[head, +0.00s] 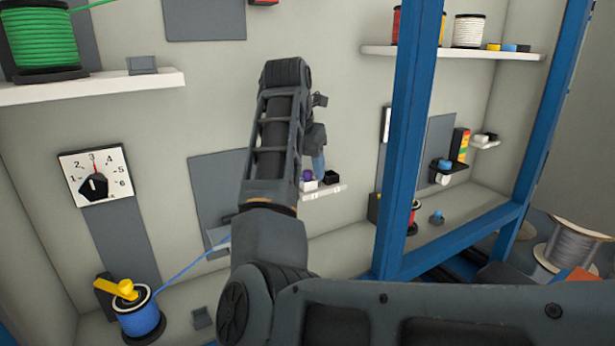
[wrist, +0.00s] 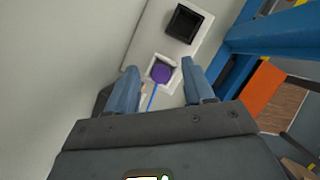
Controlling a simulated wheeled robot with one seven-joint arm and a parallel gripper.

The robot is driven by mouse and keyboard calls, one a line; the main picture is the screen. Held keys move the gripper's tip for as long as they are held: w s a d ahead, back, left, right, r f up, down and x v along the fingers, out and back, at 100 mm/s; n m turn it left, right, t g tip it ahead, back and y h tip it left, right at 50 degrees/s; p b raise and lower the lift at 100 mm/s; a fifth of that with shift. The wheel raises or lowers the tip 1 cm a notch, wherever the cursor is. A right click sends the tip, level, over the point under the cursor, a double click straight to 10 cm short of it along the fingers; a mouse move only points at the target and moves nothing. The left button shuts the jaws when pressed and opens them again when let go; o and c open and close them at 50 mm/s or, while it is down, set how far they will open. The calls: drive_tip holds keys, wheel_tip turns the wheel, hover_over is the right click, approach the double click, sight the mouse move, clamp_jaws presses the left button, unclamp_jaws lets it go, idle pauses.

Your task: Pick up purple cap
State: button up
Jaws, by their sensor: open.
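The purple cap (head: 307,175) sits on a small white shelf (head: 330,190) on the back wall in the head view, partly behind my arm. In the wrist view the purple cap (wrist: 161,73) rests in a square white holder (wrist: 172,60). My gripper (wrist: 160,82) is open and empty, with one blue-grey finger on each side of the cap in the picture. I cannot tell how far the fingertips are from it. In the head view my gripper (head: 318,165) is seen mostly from behind, just above the shelf.
A black square piece (wrist: 184,23) sits beside the purple cap on the same shelf. A blue upright post (head: 405,140) stands to the right of the shelf. A blue spool (head: 142,316) with a cable and a numbered dial (head: 96,176) are at the left.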

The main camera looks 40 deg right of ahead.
sight(306, 172)
clamp_jaws()
idle(0.3)
wheel_tip(306, 172, up, 10)
drive_tip(key=shift+b, duration=0.45)
idle(0.4)
